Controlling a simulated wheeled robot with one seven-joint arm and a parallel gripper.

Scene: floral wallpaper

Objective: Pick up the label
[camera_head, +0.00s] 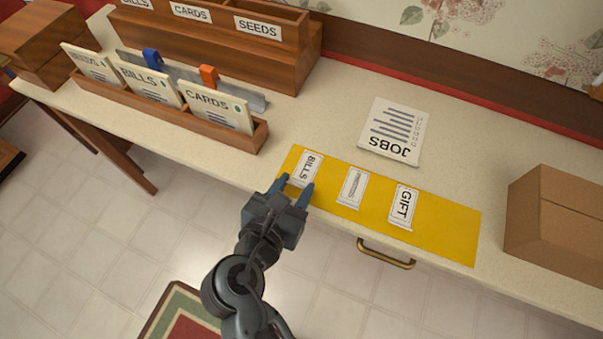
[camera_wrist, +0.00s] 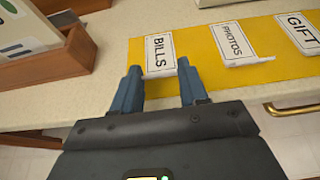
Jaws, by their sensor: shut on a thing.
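The white BILLS label (camera_head: 308,167) is at the left end of a yellow mat (camera_head: 447,232) on the desk. My gripper (camera_head: 293,186) is at the desk's front edge, its blue fingers on either side of the label's near end. In the wrist view the BILLS label (camera_wrist: 160,52) reaches between the fingertips (camera_wrist: 160,76), and my gripper is shut on it. I cannot tell whether the label is lifted off the mat. The PHOTOS label (camera_wrist: 233,42) and the GIFT label (camera_head: 403,205) lie to its right on the mat.
A JOBS sheet (camera_head: 393,132) lies behind the mat. A cardboard box (camera_head: 555,222) stands at the right. A wooden card tray (camera_head: 170,114) and a labelled wooden organizer (camera_head: 215,42) stand at the left. A drawer handle (camera_head: 386,255) sticks out below the desk edge.

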